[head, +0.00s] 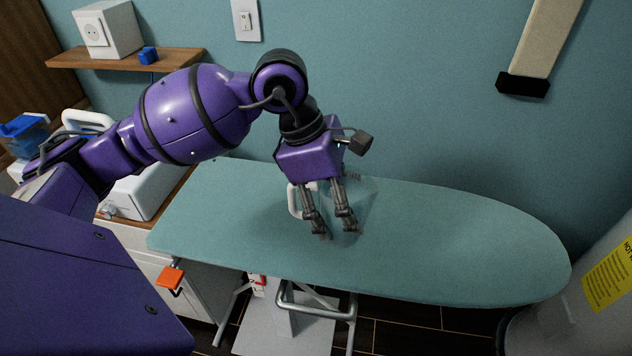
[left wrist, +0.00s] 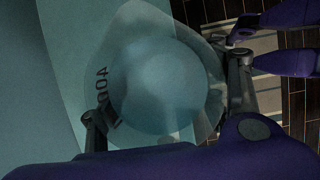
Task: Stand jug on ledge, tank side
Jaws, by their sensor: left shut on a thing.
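A clear jug (head: 368,198) with a pale handle is in the fingers of my left gripper (head: 338,228), over the middle of the teal ironing board. In the left wrist view I look down on the round jug (left wrist: 160,85), with dark "400" marking on its side and a finger on either side. The head view does not show clearly whether the jug's base touches the board. The pale tank (head: 590,285) with a yellow label stands at the right edge. A wooden wall ledge (head: 130,58) is at the upper left. My right gripper is not in view.
The ironing board (head: 470,240) is bare to the right of the jug. A blue-lidded container (head: 25,135) and a white appliance (head: 145,190) are at left.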

